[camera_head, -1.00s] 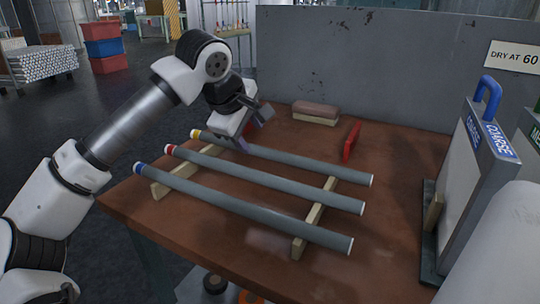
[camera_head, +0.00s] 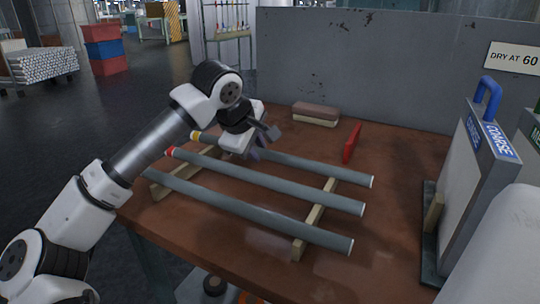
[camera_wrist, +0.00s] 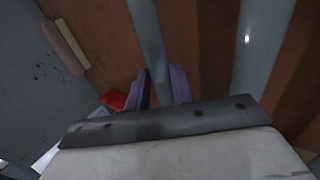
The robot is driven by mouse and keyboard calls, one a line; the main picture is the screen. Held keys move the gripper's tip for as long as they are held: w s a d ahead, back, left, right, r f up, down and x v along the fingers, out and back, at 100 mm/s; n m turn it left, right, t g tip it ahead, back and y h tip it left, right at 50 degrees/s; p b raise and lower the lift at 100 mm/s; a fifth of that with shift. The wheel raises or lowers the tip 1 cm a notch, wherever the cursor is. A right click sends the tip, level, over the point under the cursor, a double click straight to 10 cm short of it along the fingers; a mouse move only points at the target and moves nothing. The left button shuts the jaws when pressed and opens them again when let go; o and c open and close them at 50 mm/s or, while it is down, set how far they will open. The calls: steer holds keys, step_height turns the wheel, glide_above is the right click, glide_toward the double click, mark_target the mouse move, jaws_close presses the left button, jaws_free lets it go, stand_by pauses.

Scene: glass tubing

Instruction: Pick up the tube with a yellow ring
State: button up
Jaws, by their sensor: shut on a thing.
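The tube with a yellow ring (camera_head: 310,164) is the farthest of three grey tubes and lies across two wooden rests. Its yellow ring (camera_head: 196,136) shows at its left end. My gripper (camera_head: 254,154) is on this tube, a little right of the ring, and is shut on it. In the wrist view the tube (camera_wrist: 148,35) runs down between the two fingers (camera_wrist: 162,88). The tube appears to lie on the rests still; a gap under it cannot be made out.
The red-ringed tube (camera_head: 290,188) lies in front, then another tube (camera_head: 250,214) whose left end my arm hides. The right wooden rest (camera_head: 308,232) shows. Behind are a brown-topped block (camera_head: 316,112) and a red object (camera_head: 352,142). A grey panel (camera_head: 370,60) bounds the back.

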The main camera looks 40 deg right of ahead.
jaws_close()
